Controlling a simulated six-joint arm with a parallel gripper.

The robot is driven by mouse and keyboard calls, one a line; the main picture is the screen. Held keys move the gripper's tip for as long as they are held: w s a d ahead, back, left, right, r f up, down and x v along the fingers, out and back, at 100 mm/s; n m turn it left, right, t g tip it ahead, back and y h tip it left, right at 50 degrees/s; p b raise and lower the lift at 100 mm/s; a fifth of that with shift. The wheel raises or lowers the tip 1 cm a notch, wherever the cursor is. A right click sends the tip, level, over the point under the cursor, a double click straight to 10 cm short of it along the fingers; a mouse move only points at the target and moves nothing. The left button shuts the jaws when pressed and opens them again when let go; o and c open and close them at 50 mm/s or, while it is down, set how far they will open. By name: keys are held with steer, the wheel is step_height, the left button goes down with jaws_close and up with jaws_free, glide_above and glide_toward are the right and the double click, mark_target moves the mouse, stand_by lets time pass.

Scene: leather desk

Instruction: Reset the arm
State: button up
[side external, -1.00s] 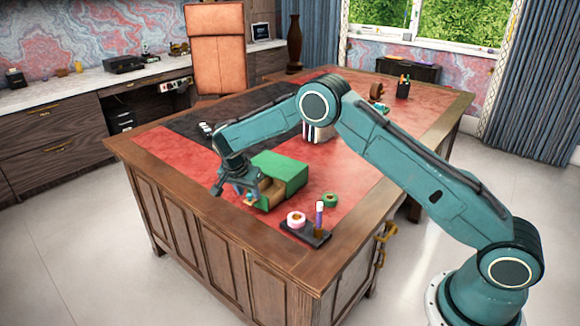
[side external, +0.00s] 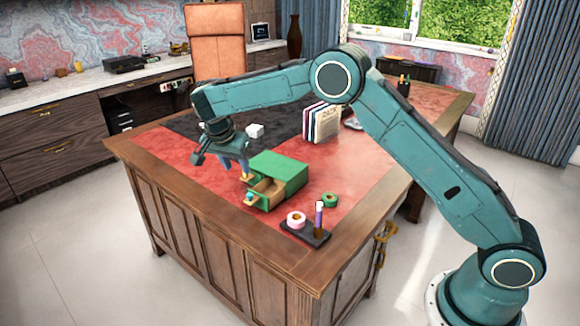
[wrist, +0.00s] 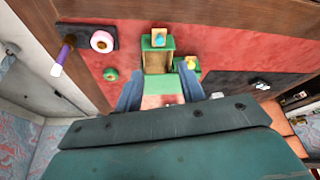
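My gripper (side external: 236,168) hangs above the desk, a little above and to the left of a green box (side external: 280,169) with an open drawer (side external: 266,193). In the wrist view my gripper (wrist: 160,78) has its two blue-grey fingers spread apart, with nothing held between them. The drawer (wrist: 157,61) juts out from the green box (wrist: 163,84) beyond the fingertips. A small blue piece (wrist: 158,39) is at the drawer's front. A small yellow piece (wrist: 191,62) shows on a green part beside the drawer.
A dark tray (side external: 311,236) holds a pink-and-white roll (side external: 296,219) and a purple stick (side external: 319,214). A green roll (side external: 330,200) lies near it. Upright books (side external: 322,122) stand behind the box. A white object (side external: 254,131) is behind my gripper. The desk's left side (side external: 190,162) is largely clear.

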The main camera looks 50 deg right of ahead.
steer(key=shift+r, duration=0.15)
steer(key=s+d+r+n+t+y, duration=0.1)
steer(key=s+d+r+n, duration=0.15)
steer(key=s+r, duration=0.55)
steer(key=s+d+r+n+t+y, duration=0.1)
steer(key=s+r+n, duration=0.3)
steer(key=s+r, duration=0.5)
steer(key=s+a+f+n+t+y, duration=0.1)
steer(key=s+n, duration=0.6)
steer(key=s, duration=1.7)
steer(key=shift+s+a+f+n+t+y, duration=0.2)
steer(key=shift+f+n+t+y, duration=0.15)
steer(key=shift+f+t+y, duration=0.45)
